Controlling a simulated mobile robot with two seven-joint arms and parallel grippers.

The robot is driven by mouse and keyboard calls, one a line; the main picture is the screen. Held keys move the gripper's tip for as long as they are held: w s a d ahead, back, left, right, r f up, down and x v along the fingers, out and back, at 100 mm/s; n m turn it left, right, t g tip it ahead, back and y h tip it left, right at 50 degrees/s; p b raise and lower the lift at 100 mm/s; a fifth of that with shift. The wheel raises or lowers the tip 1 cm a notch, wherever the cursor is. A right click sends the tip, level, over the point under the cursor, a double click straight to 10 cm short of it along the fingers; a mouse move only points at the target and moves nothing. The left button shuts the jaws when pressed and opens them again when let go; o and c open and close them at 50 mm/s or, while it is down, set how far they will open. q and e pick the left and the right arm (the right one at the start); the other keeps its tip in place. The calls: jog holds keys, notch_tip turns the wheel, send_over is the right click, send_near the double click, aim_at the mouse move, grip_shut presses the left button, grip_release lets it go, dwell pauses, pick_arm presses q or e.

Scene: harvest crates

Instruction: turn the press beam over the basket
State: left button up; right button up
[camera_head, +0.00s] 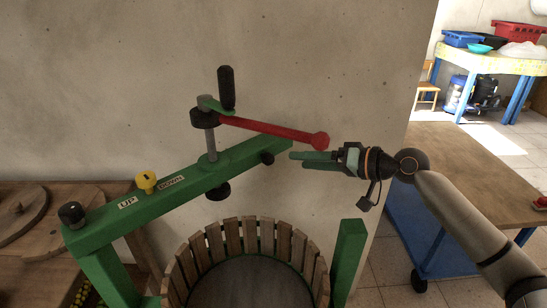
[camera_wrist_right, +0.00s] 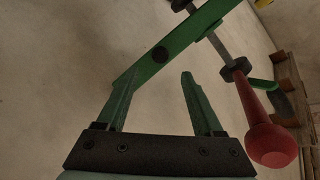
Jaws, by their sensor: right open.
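The green press beam (camera_head: 235,163) runs from the black knob on the left post to a free end at the back right, behind the slatted wooden basket (camera_head: 216,244) and apart from the right green post (camera_head: 348,258). My right gripper (camera_head: 298,159) is open and empty, its fingers pointing left at the beam's free end. In the right wrist view the beam (camera_wrist_right: 178,40) lies ahead of the fingers (camera_wrist_right: 158,76), its end overlapping the left finger; I cannot tell whether they touch. My left gripper is not in view.
A screw with a red bar (camera_head: 270,128) and black grip (camera_head: 226,88) stands on the beam; the bar's red ball end (camera_wrist_right: 270,145) is close to my right gripper. A wall is behind, a wooden table (camera_head: 470,165) at right.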

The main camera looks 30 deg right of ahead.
aim_at(273, 159)
jog(key=x, duration=0.9)
jog(key=shift+p, duration=0.3)
jog(key=shift+c, duration=0.2)
grip_shut()
dwell(0.9)
